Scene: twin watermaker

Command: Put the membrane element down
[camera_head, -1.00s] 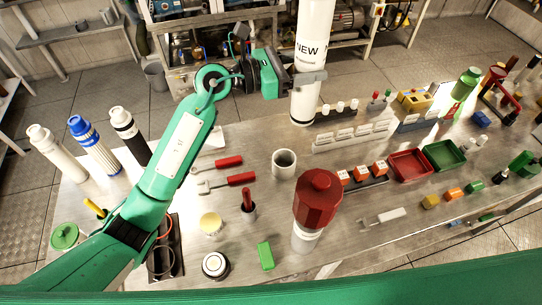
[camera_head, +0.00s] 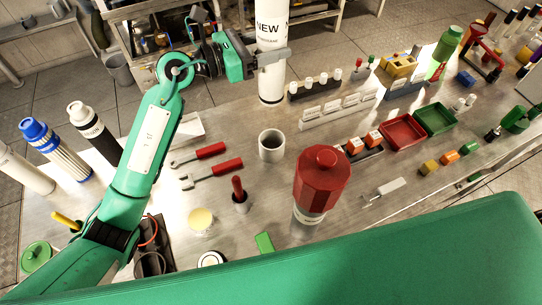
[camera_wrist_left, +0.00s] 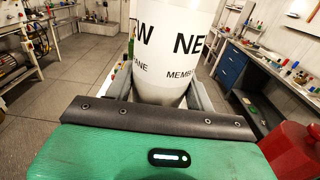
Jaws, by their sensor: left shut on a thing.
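The membrane element (camera_head: 268,82) is a tall white cylinder marked NEW, upright in the head view near the far edge of the steel bench. Its top is cut off by the picture edge. My left gripper (camera_head: 278,54) reaches it from the left and is shut around its middle. In the left wrist view the element (camera_wrist_left: 172,45) stands between the two grey fingers, its lettering facing the camera. Its lower end looks close to the bench top; I cannot tell whether it touches. My right gripper is not in view.
A grey cup (camera_head: 271,146) and a red-capped housing (camera_head: 322,178) stand nearer on the bench (camera_head: 280,205). A rack of white-capped vials (camera_head: 315,87) is just right of the element. Red-handled tools (camera_head: 211,149) lie left of the cup. Filter cartridges (camera_head: 92,130) stand at left.

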